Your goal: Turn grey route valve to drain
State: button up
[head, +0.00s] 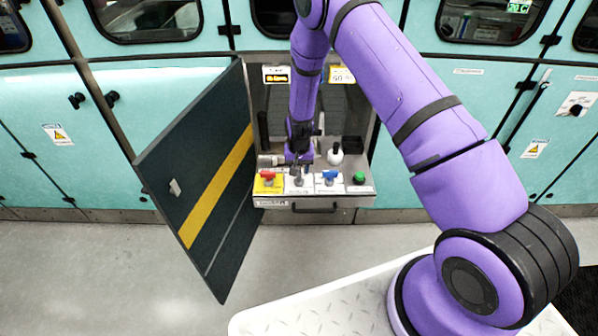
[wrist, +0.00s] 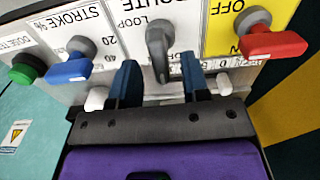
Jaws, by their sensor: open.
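The grey route valve (wrist: 160,42) sits on a white panel (wrist: 126,18) marked ROUTE and LOOP, upside down in the wrist view. Its lever points down the picture toward my gripper, along the middle of the panel. My gripper (wrist: 158,72) is open, with one dark blue fingertip on either side of the lever's end. I cannot tell whether a finger touches it. In the head view my gripper (head: 299,168) hangs over the row of controls and partly hides the grey valve. No drain mark is readable.
Beside the grey valve are a red handle (head: 267,176) on a yellow OFF panel, a blue handle (head: 329,176) on the STROKE panel and a green knob (head: 359,178). A white bulb-shaped item (head: 335,154) stands behind. An open dark door (head: 205,185) stands at the left.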

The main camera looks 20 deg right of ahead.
notch_tip(320, 180, up, 9)
dwell(0.3)
dwell(0.4)
jog(key=s+d+r+n+t, duration=0.1)
jog(key=s+r, duration=0.3)
jog(key=r, duration=0.7)
jog(key=s+d+r+t, duration=0.1)
jog(key=s+r, duration=0.2)
jog(key=r, duration=0.8)
jog(key=s+d+r+n+t, duration=0.15)
jog(key=s+r, duration=0.25)
jog(key=r, duration=0.6)
jog(key=s+d+r, duration=0.1)
jog(key=s+r, duration=0.3)
jog(key=s, duration=0.4)
jog(key=s+d+r+t, duration=0.1)
jog(key=s+r, duration=0.3)
jog(key=s, duration=0.5)
jog(key=s+d+r, duration=0.1)
jog(key=s+r, duration=0.3)
jog(key=s, duration=0.5)
jog(key=shift+s+d+r+n+t, duration=0.25)
jog(key=shift+n+t, duration=0.1)
jog(key=shift+n, duration=0.1)
jog(key=shift+w, duration=0.1)
